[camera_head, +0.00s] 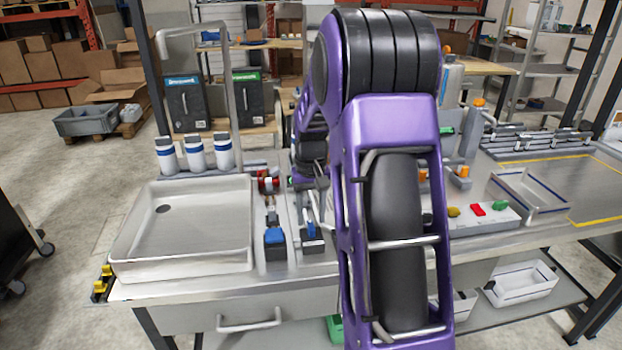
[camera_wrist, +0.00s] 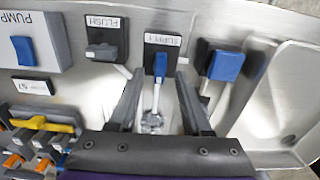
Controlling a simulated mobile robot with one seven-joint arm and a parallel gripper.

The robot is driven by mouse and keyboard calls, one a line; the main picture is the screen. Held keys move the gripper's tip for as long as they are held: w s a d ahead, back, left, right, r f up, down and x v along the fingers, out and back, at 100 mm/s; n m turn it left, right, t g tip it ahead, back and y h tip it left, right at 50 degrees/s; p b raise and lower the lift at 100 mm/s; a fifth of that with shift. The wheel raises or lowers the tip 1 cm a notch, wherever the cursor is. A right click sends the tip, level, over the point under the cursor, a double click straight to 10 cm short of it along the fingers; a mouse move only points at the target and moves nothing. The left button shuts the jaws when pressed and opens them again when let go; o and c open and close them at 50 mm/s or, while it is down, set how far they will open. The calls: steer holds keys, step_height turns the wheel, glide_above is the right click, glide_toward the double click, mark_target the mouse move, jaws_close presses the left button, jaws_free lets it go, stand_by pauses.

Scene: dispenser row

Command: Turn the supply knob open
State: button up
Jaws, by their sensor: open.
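The supply knob (camera_wrist: 160,64) is a small blue handle on a dark base, under a label reading "SUPPLY" in the wrist view. A thin pipe runs from its base toward a metal fitting (camera_wrist: 152,121). My gripper (camera_wrist: 160,76) is open, with one dark finger on each side of the knob's end. Small gaps seem to show on both sides; I cannot tell whether either finger touches it. In the head view, a dark, blue-topped unit (camera_head: 311,231) shows near my gripper, partly hidden by my arm.
Another blue handle (camera_wrist: 226,66) stands close on the right, beside the sink (camera_wrist: 284,95). In the head view, white bottles (camera_head: 195,153) stand behind the sink.

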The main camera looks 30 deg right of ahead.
mark_target(311, 225)
step_height(311, 225, up, 15)
steer(key=shift+r, duration=0.2)
stand_by(0.5)
